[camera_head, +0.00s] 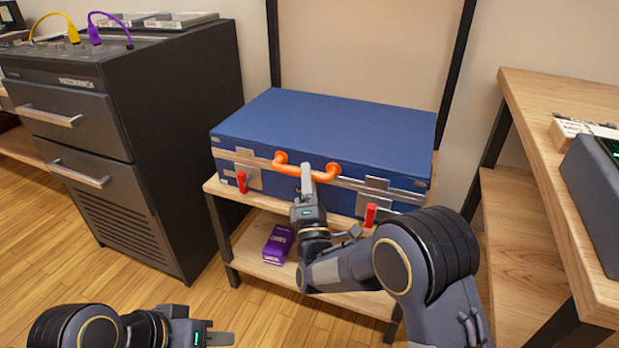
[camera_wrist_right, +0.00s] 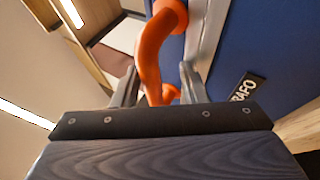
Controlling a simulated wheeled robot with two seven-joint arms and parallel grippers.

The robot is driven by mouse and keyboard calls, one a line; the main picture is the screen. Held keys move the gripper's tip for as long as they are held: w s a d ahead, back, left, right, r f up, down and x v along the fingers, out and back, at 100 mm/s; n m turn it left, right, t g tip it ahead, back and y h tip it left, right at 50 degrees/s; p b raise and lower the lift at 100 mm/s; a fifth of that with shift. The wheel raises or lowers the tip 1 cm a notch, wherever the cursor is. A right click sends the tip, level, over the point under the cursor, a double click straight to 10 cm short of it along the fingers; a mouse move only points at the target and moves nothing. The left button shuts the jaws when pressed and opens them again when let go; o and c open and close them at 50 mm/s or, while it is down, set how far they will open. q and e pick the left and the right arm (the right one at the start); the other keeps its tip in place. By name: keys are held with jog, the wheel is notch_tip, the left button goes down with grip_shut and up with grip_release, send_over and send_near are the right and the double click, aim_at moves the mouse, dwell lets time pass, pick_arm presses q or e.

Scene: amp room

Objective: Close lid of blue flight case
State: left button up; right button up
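The blue flight case (camera_head: 320,130) sits on the upper board of a small wooden stand. Its lid is down, level with the metal front rim; I cannot tell whether it is fully seated. An orange handle (camera_head: 325,175) is on the front, between two latches with red tabs (camera_head: 242,182) (camera_head: 370,214). My right gripper (camera_head: 307,178) is at the handle. In the right wrist view the orange handle (camera_wrist_right: 150,60) runs between its two spread fingers (camera_wrist_right: 158,88), with a gap on the right side. My left gripper (camera_head: 222,338) is low at the left, away from the case; its fingers are unclear.
A purple box (camera_head: 278,244) lies on the stand's lower shelf (camera_head: 250,262). A dark drawer cabinet (camera_head: 130,130) with cables on top stands at the left. A wooden desk (camera_head: 540,130) with a grey device (camera_head: 600,190) is at the right. Wooden floor is open at the front left.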

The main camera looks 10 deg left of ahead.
jog(key=shift+r, duration=0.2)
jog(key=shift+s+d+f, duration=0.1)
jog(key=shift+s+f, duration=0.1)
jog(key=shift+s, duration=0.1)
jog(key=p+v, duration=0.1)
jog(key=v, duration=0.6)
jog(key=shift+f+p, duration=0.2)
jog(key=shift+p, duration=0.2)
jog(key=shift+s, duration=0.1)
